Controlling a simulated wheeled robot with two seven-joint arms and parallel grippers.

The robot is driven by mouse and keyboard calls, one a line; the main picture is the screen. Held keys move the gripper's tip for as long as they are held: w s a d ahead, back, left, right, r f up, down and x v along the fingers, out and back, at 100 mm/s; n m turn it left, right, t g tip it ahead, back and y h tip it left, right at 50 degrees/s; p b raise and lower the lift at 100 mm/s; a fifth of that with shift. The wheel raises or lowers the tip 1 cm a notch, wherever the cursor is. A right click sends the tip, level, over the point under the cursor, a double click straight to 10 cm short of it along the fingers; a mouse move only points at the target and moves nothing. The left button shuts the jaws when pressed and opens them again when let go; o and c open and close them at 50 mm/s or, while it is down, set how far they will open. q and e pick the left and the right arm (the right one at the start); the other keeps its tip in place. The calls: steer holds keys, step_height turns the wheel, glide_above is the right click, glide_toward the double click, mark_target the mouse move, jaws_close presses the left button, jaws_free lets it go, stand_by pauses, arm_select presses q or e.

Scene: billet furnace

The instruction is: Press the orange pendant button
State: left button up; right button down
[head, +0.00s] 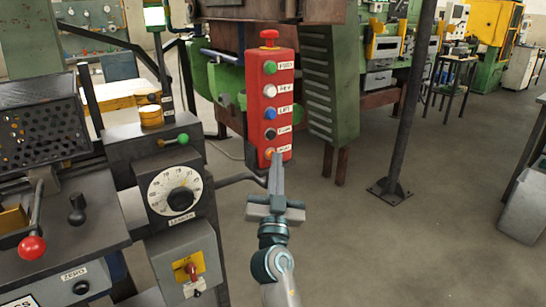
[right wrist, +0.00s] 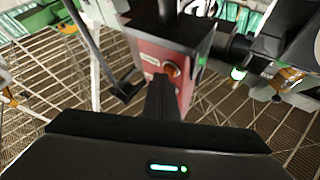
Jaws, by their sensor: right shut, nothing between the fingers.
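The red pendant box (head: 284,110) stands upright, with a column of labelled buttons and a red mushroom knob (head: 269,36) on top. The orange button (head: 268,153) is the lowest, under the black one (head: 270,134). My right gripper (head: 277,158) is shut and empty, its tip at the pendant's lower end, right by the orange button and partly over its label. In the right wrist view the orange button (right wrist: 171,70) shows just beyond the fingertips (right wrist: 161,80) on the pendant face (right wrist: 150,52). I cannot tell whether they touch. My left gripper is out of view.
A machine with a dial (head: 175,191), a red-knobbed lever (head: 32,247) and a switch box (head: 187,268) stands close on the left. A green louvred cabinet (head: 331,85) is behind the pendant. A dark post (head: 406,100) rises to the right. The floor at right is mostly clear.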

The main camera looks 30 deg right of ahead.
stand_by(0.6)
steer(key=shift+s, duration=0.8)
steer(key=shift+s, duration=0.1)
steer(key=shift+s+d, duration=0.15)
steer(key=shift+s, duration=1.1)
steer(key=shift+s+d, duration=0.1)
steer(key=shift+s, duration=1.1)
steer(key=shift+w+f, duration=0.1)
